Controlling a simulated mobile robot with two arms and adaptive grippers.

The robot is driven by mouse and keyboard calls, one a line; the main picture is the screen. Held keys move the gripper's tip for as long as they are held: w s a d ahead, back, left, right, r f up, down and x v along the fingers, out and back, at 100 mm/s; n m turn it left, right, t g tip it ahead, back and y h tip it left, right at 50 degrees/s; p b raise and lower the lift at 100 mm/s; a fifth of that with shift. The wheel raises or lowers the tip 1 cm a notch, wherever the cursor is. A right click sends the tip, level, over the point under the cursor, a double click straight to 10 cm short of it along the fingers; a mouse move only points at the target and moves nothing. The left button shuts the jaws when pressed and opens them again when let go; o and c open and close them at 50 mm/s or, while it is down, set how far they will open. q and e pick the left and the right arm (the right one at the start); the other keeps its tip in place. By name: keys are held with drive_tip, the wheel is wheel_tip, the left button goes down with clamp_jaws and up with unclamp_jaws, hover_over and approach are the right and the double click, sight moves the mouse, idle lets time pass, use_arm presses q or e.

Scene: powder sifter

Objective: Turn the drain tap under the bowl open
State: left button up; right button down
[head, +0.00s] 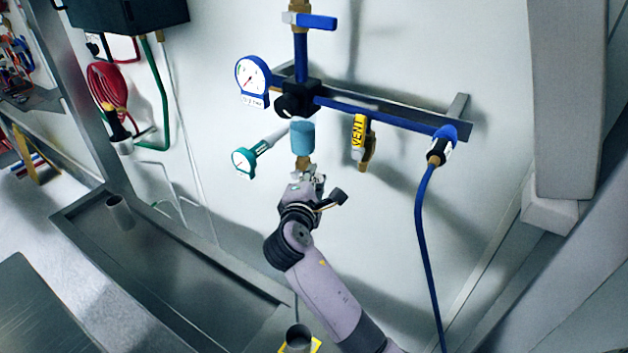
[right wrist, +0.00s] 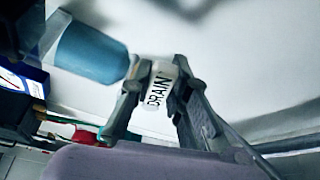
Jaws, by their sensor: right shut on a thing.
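The teal bowl (head: 303,138) hangs below the blue pipework on the wall, and it shows tilted at upper left in the right wrist view (right wrist: 88,50). Under it is the brass drain tap (head: 303,162), mostly hidden by my gripper in the head view. The tap's white handle (right wrist: 158,88), lettered DRAIN, lies between my fingers in the right wrist view. My right gripper (head: 310,184) is shut on this handle, just below the bowl. My left gripper is not in view.
A yellow VENT tap (head: 359,138) hangs close on the right, and a teal gauge (head: 243,162) is on the left. A blue hose (head: 422,240) drops at the right. A metal cup (head: 299,338) stands low, on a yellow mark. Bare wall lies around the gripper.

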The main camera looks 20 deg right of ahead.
idle(0.3)
drive_tip(key=c, duration=1.5)
unclamp_jaws()
drive_tip(key=shift+a, duration=0.1)
